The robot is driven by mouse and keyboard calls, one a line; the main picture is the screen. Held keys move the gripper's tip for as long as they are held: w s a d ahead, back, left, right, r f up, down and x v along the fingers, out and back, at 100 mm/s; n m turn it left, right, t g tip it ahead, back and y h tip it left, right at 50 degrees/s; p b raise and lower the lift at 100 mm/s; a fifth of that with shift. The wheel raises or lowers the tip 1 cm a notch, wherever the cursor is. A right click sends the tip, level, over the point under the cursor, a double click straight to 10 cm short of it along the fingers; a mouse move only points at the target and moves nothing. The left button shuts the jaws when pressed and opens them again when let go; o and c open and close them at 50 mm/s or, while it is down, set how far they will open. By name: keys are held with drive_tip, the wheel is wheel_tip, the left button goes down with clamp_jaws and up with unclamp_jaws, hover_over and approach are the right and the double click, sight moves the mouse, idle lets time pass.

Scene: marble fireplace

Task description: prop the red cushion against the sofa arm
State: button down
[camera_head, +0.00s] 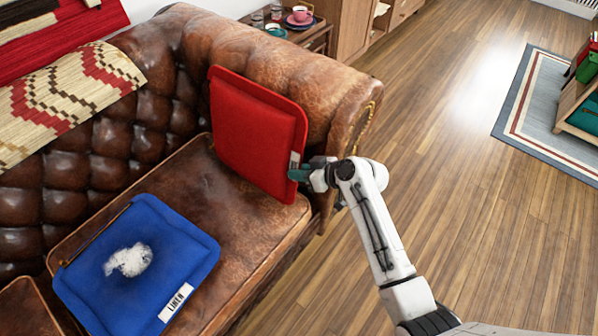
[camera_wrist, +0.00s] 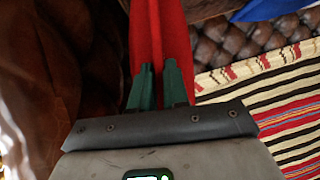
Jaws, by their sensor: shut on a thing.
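The red cushion (camera_head: 256,132) stands upright on the brown leather sofa seat (camera_head: 205,185), leaning close against the rolled sofa arm (camera_head: 325,90). My gripper (camera_head: 300,174) is shut on the cushion's right edge, near a small white label. In the wrist view my green fingers (camera_wrist: 160,85) pinch the edge of the red cushion (camera_wrist: 155,30). The cushion's back face and its contact with the arm are hidden.
A blue cushion (camera_head: 135,262) with a white patch and a label lies flat on the seat. A patterned throw (camera_head: 65,95) hangs over the backrest. A side table (camera_head: 315,38) with cups stands behind the sofa arm. The wood floor at right is clear up to a rug (camera_head: 540,120).

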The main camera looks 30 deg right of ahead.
drive_tip(key=shift+f+b, duration=0.35)
drive_tip(key=shift+b, duration=0.05)
drive_tip(key=shift+w+d+b, duration=0.25)
drive_tip(key=shift+d+b, duration=0.1)
drive_tip(key=shift+d, duration=0.35)
idle(0.3)
drive_tip(key=c, duration=1)
unclamp_jaws()
drive_tip(key=shift+c, duration=0.2)
drive_tip(key=shift+s+f, duration=0.1)
drive_tip(key=shift+f, duration=0.05)
drive_tip(key=s+d+p, duration=0.2)
drive_tip(key=s, duration=0.6)
drive_tip(key=shift+s+d, duration=0.25)
drive_tip(key=shift+d, duration=0.15)
idle(0.6)
